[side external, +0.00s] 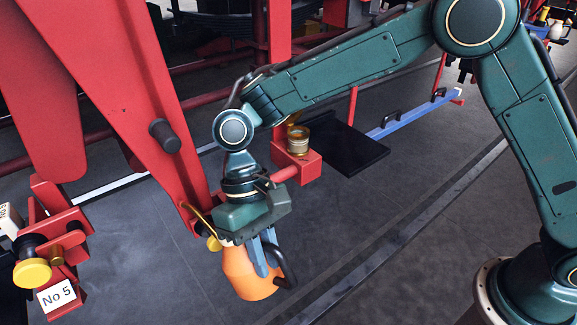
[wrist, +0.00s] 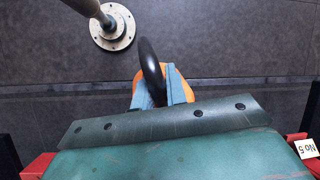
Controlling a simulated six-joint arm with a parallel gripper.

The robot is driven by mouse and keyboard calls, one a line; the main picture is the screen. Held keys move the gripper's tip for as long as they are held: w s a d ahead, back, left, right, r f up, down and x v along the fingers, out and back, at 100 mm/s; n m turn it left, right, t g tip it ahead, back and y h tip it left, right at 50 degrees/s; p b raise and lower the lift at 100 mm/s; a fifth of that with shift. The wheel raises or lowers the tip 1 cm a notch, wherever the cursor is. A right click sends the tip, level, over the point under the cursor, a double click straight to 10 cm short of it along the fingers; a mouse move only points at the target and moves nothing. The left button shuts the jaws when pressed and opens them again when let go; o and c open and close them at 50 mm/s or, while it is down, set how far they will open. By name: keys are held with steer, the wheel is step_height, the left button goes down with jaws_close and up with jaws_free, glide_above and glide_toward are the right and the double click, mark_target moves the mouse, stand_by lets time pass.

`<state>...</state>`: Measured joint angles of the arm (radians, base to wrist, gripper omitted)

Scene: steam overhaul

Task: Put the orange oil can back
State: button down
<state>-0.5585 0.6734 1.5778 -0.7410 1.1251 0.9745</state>
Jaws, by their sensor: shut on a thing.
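The orange oil can (side external: 240,277) hangs below my gripper (side external: 268,258) in the side external view, with a dark curved handle and a thin brass spout rising to the left. The blue-grey fingers are closed at the can's handle side. In the wrist view, the can (wrist: 179,84) shows behind the black handle (wrist: 151,68), and my gripper (wrist: 160,92) has a finger on each side of the handle. The can appears to be above the grey floor, roughly upright. Its top is partly hidden by my gripper.
Red frame beams (side external: 130,90) stand close on the left. A red bracket with a brass cup (side external: 298,140) and a black plate (side external: 343,145) are behind. A "No 5" label (side external: 57,294) and yellow knob (side external: 32,273) sit lower left. Grey floor (side external: 400,230) is clear to the right.

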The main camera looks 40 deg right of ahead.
steer(key=shift+s+a+m+t+y, duration=0.4)
steer(key=shift+s+m, duration=0.1)
steer(key=shift+m, duration=0.4)
steer(key=shift+s+a+m, duration=0.1)
steer(key=shift+a+m, duration=0.05)
steer(key=shift+m, duration=0.35)
steer(key=shift+m+t+y, duration=0.3)
steer(key=shift+m+y, duration=0.1)
steer(key=shift+m, duration=0.1)
steer(key=w+d+r+m+t, duration=0.2)
steer(key=w+d+r+m, duration=0.3)
steer(key=w+d, duration=0.35)
steer(key=w+d+r+m+t, duration=0.3)
steer(key=w+d+r+m, duration=0.2)
steer(key=w+d, duration=0.3)
steer(key=w+d+r+m+h, duration=0.1)
steer(key=w+d+r+m, duration=0.15)
steer(key=d, duration=0.45)
steer(key=w+d+r+m+t+h, duration=0.1)
steer(key=w+d+r+m, duration=0.1)
steer(key=d+r, duration=0.3)
steer(key=w+d+r+m+h, duration=0.1)
steer(key=w+d+r+m, duration=0.15)
steer(key=d, duration=0.55)
step_height(320, 180, down, 15)
steer(key=shift+f, duration=0.2)
steer(key=shift+s+a, duration=0.1)
